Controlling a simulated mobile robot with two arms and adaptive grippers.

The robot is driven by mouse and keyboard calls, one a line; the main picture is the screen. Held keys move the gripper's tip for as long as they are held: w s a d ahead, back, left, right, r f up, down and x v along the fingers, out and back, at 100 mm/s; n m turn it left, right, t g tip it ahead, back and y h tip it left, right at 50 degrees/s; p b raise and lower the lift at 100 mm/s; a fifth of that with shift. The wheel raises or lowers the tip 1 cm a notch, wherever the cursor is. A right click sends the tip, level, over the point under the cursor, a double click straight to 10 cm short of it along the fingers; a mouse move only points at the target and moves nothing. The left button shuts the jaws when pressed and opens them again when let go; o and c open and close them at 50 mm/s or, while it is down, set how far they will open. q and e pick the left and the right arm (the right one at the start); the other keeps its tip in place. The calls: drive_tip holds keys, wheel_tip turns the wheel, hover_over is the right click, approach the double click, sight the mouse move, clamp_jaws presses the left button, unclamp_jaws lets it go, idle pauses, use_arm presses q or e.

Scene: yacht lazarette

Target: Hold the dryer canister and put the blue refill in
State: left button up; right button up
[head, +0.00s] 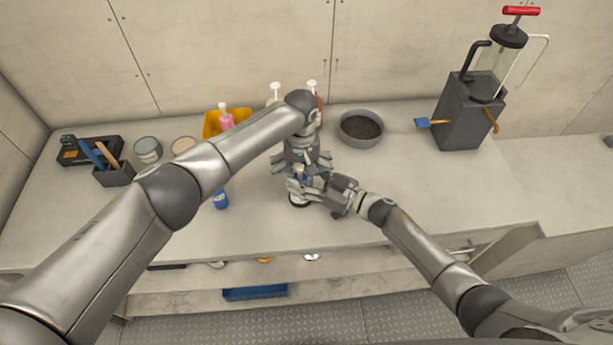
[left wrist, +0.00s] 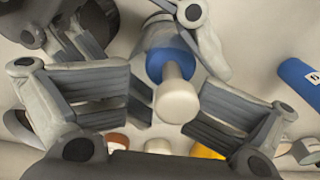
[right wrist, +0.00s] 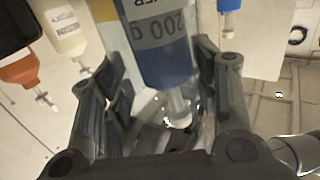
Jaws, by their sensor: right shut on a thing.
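The dryer canister (right wrist: 155,12) is a clear cylinder with "200 g" lettering, upside down in the right wrist view. My right gripper (head: 318,190) is shut around it, low over the counter's front half. A blue part with a white knob, seemingly the blue refill (left wrist: 168,66), is in line with the canister (left wrist: 160,35). How deep it sits in the canister is unclear. My left gripper (head: 301,168) is above; its fingers stand apart on both sides of the white knob (left wrist: 178,100), with gaps visible.
A grey bowl (head: 361,128), a yellow bin (head: 211,124) and pump bottles are behind. A dark block with a clear pump (head: 468,115) is at right. The counter's front right is clear.

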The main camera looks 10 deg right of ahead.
use_arm(q)
drive_tip(key=shift+o, duration=0.3)
drive_tip(key=shift+w+a+f, duration=0.1)
drive_tip(key=shift+w+f, duration=0.35)
drive_tip(key=shift+f, duration=0.3)
use_arm(e)
drive_tip(key=shift+w+r, duration=0.75)
drive_tip(key=shift+w, duration=0.25)
use_arm(q)
drive_tip(key=shift+s+a+r, duration=0.35)
drive_tip(key=shift+s+r, duration=0.2)
drive_tip(key=shift+s, duration=0.1)
use_arm(e)
drive_tip(key=shift+s+a+r, duration=0.3)
drive_tip(key=shift+s+r, duration=0.15)
drive_tip(key=shift+s, duration=0.1)
use_arm(q)
drive_tip(key=shift+r, duration=0.4)
drive_tip(key=r, duration=0.2)
drive_tip(key=w+r, duration=0.1)
drive_tip(key=shift+d+r, duration=0.25)
use_arm(e)
drive_tip(key=shift+w+d+f, duration=0.15)
drive_tip(key=shift+w+f, duration=0.1)
drive_tip(key=shift+f, duration=0.1)
use_arm(q)
drive_tip(key=shift+r, duration=1.8)
use_arm(e)
drive_tip(key=shift+s, duration=0.25)
